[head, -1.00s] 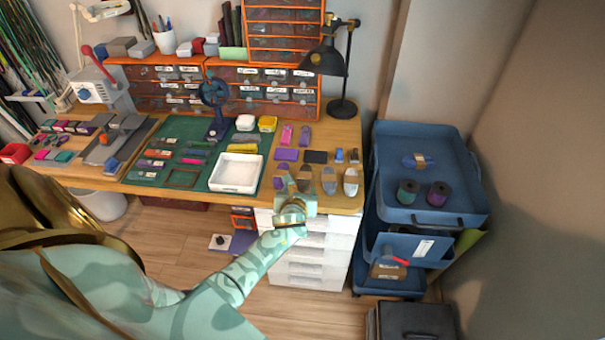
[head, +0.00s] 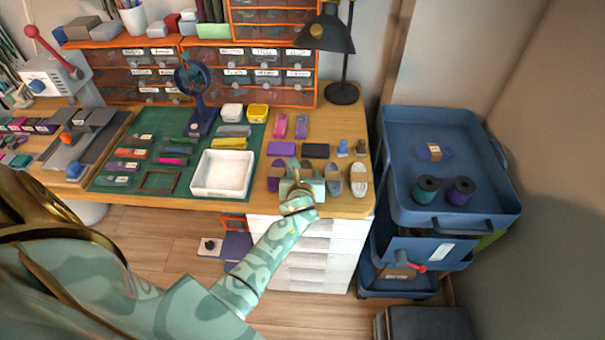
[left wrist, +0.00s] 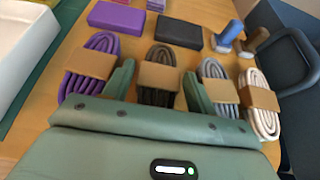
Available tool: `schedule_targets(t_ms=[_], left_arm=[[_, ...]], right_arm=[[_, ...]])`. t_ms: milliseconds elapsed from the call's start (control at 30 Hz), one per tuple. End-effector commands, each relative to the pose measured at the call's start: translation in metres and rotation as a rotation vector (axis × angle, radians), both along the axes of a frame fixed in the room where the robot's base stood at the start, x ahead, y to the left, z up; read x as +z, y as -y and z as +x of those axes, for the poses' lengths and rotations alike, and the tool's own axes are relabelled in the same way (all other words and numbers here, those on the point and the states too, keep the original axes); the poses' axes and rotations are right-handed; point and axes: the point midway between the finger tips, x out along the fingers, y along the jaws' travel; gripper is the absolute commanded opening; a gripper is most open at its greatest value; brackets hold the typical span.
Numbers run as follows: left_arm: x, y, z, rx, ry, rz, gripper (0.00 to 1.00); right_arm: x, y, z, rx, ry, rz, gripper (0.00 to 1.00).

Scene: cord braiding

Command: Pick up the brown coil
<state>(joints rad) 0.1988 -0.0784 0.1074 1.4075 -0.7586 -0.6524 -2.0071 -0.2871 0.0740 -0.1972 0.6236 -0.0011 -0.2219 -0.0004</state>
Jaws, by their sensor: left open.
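The brown coil (left wrist: 160,54), a dark looped cord with a tan paper band, lies on the wooden table in the left wrist view. My left gripper (left wrist: 158,88) is open, with one finger on each side of the coil. I cannot tell whether the fingers touch it. In the head view my left gripper (head: 302,178) is over the row of coils at the table's front edge and mostly hides the brown one. My right gripper is not in view.
A purple coil (left wrist: 92,60) lies close on the left; a grey coil (left wrist: 216,85) and a cream coil (left wrist: 258,105) lie on the right. Behind are a purple block (left wrist: 117,17) and a black block (left wrist: 179,31). A white tray (head: 223,190) stands left, a blue cart (head: 395,205) right.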

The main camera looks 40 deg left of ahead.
Motion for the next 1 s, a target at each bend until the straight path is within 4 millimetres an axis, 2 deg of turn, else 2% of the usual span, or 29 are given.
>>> schedule_targets(t_ms=[67,167,200,467,633,800,867,1000], left_arm=[[0.001,0.000,0.000,0.000,0.001,0.001,0.57],[0.001,0.000,0.000,0.000,0.001,0.001,0.32],[0.001,0.000,0.000,0.000,0.000,0.000,0.20],[0.001,-0.001,0.000,0.001,0.000,0.000,0.19],[0.011,-0.001,0.000,0.000,0.001,0.002,0.19],[0.043,-0.001,0.000,-0.001,0.005,0.003,0.19],[0.055,-0.004,-0.012,0.000,0.004,0.003,0.19],[0.093,-0.012,-0.040,0.000,0.005,0.004,0.19]], right_arm=[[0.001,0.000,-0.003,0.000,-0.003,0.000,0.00],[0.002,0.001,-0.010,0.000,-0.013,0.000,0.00],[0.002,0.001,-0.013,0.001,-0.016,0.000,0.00],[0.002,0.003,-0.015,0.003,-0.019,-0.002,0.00],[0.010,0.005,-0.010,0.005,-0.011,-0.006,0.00],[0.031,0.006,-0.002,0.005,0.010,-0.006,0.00],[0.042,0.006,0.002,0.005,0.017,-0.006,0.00],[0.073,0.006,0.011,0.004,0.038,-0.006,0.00]])
